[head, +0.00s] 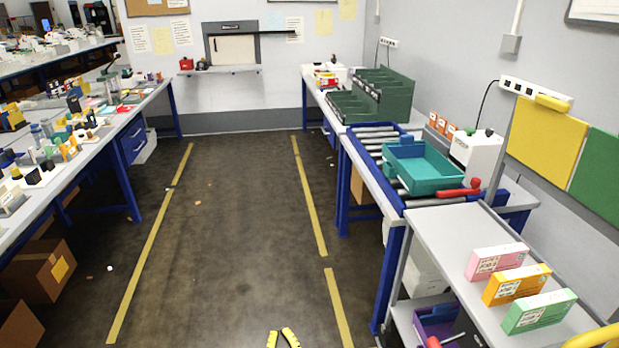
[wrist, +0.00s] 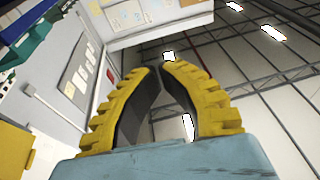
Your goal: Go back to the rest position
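My gripper (head: 281,338) shows at the bottom edge of the head view as two yellow fingers, low in the middle and over the dark floor. In the wrist view my gripper (wrist: 159,70) has two ribbed yellow fingers with dark inner pads. A gap shows between the fingers, with nothing held in it. The fingers come close together towards their tips. They point at the wall and ceiling in the wrist view. The rest of the arm is mostly out of view.
At right, a grey bench (head: 440,232) bears pink (head: 496,262), orange (head: 516,285) and green (head: 539,311) boxes. Behind it, a teal tote (head: 428,182) sits on a roller conveyor (head: 372,136). A cluttered bench (head: 95,145) runs along the left. The floor (head: 235,230) between is largely clear.

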